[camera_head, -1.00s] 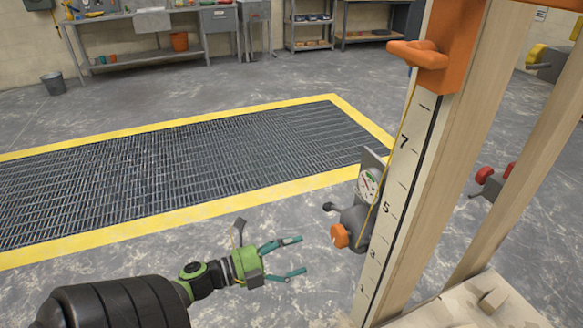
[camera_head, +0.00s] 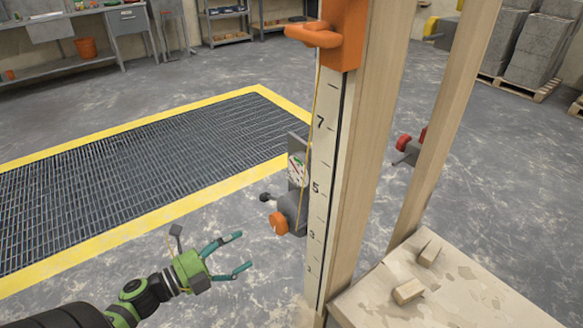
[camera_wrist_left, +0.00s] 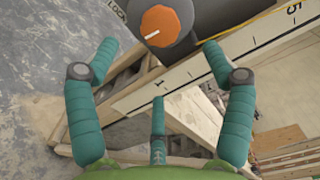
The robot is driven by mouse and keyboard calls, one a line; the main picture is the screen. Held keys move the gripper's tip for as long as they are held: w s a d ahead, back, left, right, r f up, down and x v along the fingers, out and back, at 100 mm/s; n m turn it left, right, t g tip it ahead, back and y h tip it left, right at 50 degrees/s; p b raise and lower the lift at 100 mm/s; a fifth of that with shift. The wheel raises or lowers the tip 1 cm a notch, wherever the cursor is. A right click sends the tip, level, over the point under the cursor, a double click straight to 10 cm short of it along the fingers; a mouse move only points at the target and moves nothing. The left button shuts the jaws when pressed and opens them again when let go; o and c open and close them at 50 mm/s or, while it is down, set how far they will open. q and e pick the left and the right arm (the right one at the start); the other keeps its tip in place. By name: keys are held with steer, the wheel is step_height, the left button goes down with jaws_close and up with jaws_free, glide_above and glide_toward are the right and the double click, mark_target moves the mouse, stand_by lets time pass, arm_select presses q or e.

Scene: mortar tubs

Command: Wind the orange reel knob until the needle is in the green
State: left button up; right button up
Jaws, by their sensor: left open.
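The orange reel knob (camera_head: 278,222) sits on the front of a grey reel housing (camera_head: 293,212) fixed to the side of a wooden post. In the left wrist view the knob (camera_wrist_left: 160,26) shows a white mark and lies beyond the fingertips, near the top edge. The dial (camera_head: 297,170) above the housing has a white face with green and red parts; the needle's exact place is too small to tell. My left gripper (camera_head: 238,254) is open and empty, left of and below the knob, apart from it. My right gripper is not in view.
A numbered scale (camera_head: 319,190) runs up the post beside the reel, with an orange bracket (camera_head: 325,38) above. A wooden platform (camera_head: 450,290) with small blocks stands at the lower right. A yellow-edged floor grate (camera_head: 130,165) lies at the left.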

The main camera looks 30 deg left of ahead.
mark_target(275, 227)
arm_select(q)
steer(key=shift+w+d+f+n+p, duration=0.1)
steer(key=shift+w+d+n, duration=0.65)
steer(key=shift+w+n, duration=1.55)
steer(key=shift+w+d+f+n+p, duration=0.15)
steer(key=shift+w+d+n, duration=0.9)
steer(key=shift+n, duration=2.1)
steer(key=shift+w+d+n+p, duration=0.1)
steer(key=shift+w+d+n, duration=0.35)
steer(key=shift+w+n, duration=2)
steer(key=shift+s+n, duration=0.3)
steer(key=shift+s, duration=0.1)
steer(key=c, duration=1.1)
